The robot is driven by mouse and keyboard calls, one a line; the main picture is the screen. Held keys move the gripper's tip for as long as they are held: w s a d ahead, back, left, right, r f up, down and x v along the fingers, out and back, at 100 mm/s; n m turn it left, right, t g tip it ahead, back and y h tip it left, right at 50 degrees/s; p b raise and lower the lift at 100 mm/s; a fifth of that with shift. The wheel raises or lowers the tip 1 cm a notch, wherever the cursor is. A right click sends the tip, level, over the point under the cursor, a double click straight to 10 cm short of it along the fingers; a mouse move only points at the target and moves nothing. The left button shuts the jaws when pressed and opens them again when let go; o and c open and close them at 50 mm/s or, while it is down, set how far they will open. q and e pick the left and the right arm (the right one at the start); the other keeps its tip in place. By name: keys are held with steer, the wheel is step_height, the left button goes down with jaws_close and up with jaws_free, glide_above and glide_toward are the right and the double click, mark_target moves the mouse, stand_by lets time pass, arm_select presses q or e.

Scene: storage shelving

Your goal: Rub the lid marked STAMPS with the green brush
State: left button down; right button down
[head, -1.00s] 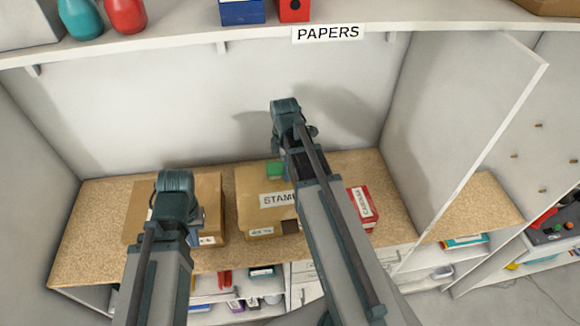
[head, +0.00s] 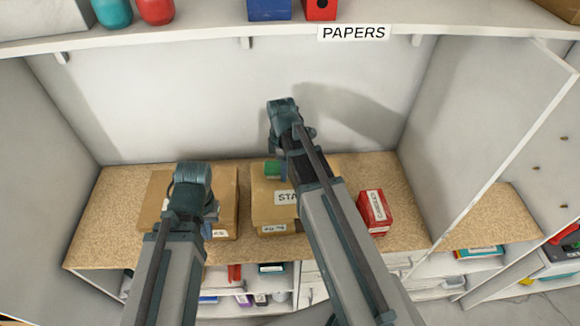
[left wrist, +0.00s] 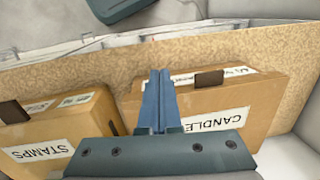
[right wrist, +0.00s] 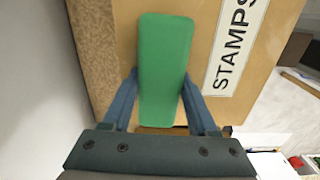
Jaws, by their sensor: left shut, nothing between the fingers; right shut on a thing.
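The brown cardboard box marked STAMPS (head: 260,212) stands on the cork-coloured worktop; its white label (right wrist: 236,45) lies on the lid, and my right arm covers part of it in the head view. My right gripper (right wrist: 160,105) is shut on the green brush (right wrist: 165,60), seen at the back left of the lid in the head view (head: 272,168). The brush overlaps the lid left of the label; I cannot tell whether they touch. My left gripper (left wrist: 158,75) is shut and empty above the box marked CANDLE (left wrist: 255,100).
A red box (head: 374,210) stands right of the STAMPS box. A shelf edge labelled PAPERS (head: 353,33) runs above, and a white partition (head: 480,130) stands at the right. Bare worktop (head: 118,215) shows at the left.

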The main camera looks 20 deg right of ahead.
mark_target(270, 166)
steer(key=shift+w+a, duration=0.1)
steer(key=shift+a, duration=0.15)
steer(key=shift+w+a, duration=0.25)
steer(key=shift+a, duration=0.7)
steer(key=shift+w+a, duration=0.25)
steer(key=shift+a, duration=0.65)
steer(key=shift+d+r, duration=0.1)
step_height(270, 166, up, 6)
steer(key=p, duration=0.6)
step_height(270, 166, up, 3)
steer(key=p, duration=0.3)
